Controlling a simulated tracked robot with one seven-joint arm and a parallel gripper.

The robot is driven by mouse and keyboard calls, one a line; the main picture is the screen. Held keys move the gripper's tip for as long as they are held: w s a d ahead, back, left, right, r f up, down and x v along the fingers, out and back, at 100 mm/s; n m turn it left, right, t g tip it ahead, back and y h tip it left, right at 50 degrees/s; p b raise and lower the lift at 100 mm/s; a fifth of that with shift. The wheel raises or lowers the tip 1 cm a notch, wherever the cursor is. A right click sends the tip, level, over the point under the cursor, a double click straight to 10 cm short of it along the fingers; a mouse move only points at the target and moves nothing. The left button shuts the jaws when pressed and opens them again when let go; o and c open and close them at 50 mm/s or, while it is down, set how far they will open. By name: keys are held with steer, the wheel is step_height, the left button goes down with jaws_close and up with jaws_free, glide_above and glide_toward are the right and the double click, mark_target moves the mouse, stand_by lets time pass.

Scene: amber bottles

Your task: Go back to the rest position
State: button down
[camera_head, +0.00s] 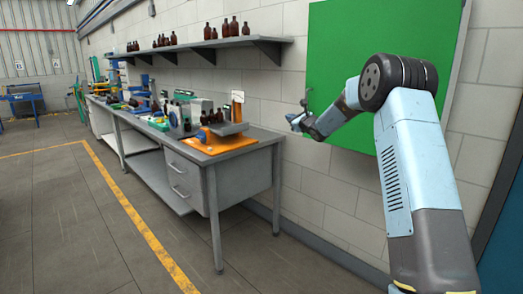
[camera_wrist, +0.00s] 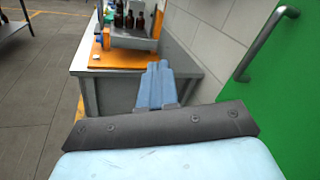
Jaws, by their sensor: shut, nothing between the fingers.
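My gripper (camera_head: 295,121) is held in the air to the right of the workbench's near end, in front of the green panel (camera_head: 338,35) on the wall. In the wrist view my gripper (camera_wrist: 158,68) shows its two blue fingers side by side, shut and empty. They point toward the bench end and look apart from it. My arm reaches out from the right of the head view.
The grey workbench (camera_head: 240,145) runs along the wall. A shelf (camera_head: 200,45) with several brown bottles hangs above it. A metal handle (camera_wrist: 265,42) sticks out from the green panel near my arm.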

steer(key=s+a+r+n+g+y, duration=0.1)
steer(key=s+a+r+n+g, duration=0.2)
steer(key=s, duration=0.4)
steer(key=s+a+r+n+g+y, duration=0.1)
steer(key=s+a+r+n+y, duration=0.15)
steer(key=s+r+n, duration=0.35)
steer(key=s+a+r+n+g+h, duration=0.15)
steer(key=s+n+g, duration=0.4)
steer(key=s, duration=1.45)
steer(key=s+d+f+n+h, duration=0.3)
steer(key=s+d, duration=0.2)
steer(key=s, duration=0.6)
steer(key=s+d+f+n+h, duration=0.3)
steer(key=s+d+f+n, duration=0.1)
steer(key=s, duration=0.8)
steer(key=s+d+f+n+h, duration=0.3)
steer(key=s+d, duration=0.4)
steer(key=s, duration=0.5)
steer(key=shift+f+n+g+h, duration=0.2)
steer(key=shift+n+g+h, duration=0.25)
steer(key=shift+n, duration=0.3)
